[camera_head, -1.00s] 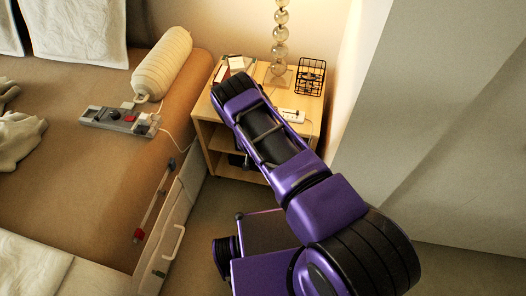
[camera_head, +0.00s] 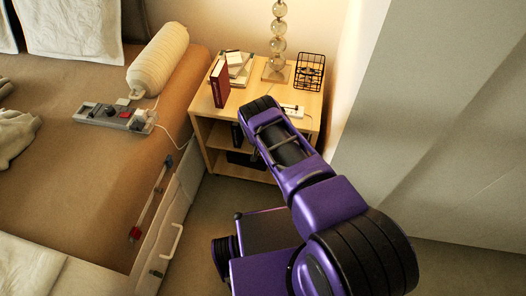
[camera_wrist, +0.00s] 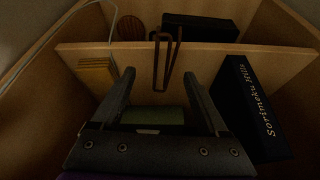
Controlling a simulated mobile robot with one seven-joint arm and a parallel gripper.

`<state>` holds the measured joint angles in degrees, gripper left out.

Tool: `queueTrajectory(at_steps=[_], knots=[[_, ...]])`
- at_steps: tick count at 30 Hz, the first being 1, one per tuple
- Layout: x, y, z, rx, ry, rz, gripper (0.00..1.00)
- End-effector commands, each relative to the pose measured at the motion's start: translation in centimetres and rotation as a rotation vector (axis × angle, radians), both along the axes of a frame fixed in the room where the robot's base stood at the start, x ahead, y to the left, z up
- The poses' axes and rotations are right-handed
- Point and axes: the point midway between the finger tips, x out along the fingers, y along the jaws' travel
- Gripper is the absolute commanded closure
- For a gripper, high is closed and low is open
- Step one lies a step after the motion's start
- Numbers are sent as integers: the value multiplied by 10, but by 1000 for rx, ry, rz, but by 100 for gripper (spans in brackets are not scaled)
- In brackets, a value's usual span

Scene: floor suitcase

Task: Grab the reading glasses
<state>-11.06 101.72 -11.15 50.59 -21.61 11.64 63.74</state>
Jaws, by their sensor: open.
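A thin brown looped frame, which looks like the reading glasses (camera_wrist: 156,64), shows in the wrist view, upright against the shelf board. My gripper (camera_wrist: 159,76) is open, its two dark fingers apart with the lower end of the brown frame between and beyond their tips. I cannot tell the exact gap in depth, and nothing is gripped. In the head view my gripper's fingertips are hidden, with my arm's end in front of the nightstand (camera_head: 222,160). The glasses cannot be made out in that view.
A dark book (camera_wrist: 253,108) stands right of my fingers, and a black box (camera_wrist: 200,28) lies beyond the board. Small yellowish items (camera_wrist: 97,68) sit at left. On the nightstand top are a red book (camera_head: 220,84), a lamp (camera_head: 278,45) and a wire basket (camera_head: 311,70). The bed is left.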

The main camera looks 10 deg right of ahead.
Motion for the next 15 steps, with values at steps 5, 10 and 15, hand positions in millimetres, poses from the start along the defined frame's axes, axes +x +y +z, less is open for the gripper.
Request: queueTrajectory(at_steps=[5,10,15], knots=[[3,-2,-8,1,-1,-1,22],[7,0,-26,1,-1,-1,22],[15,0,-48,1,-2,0,22]])
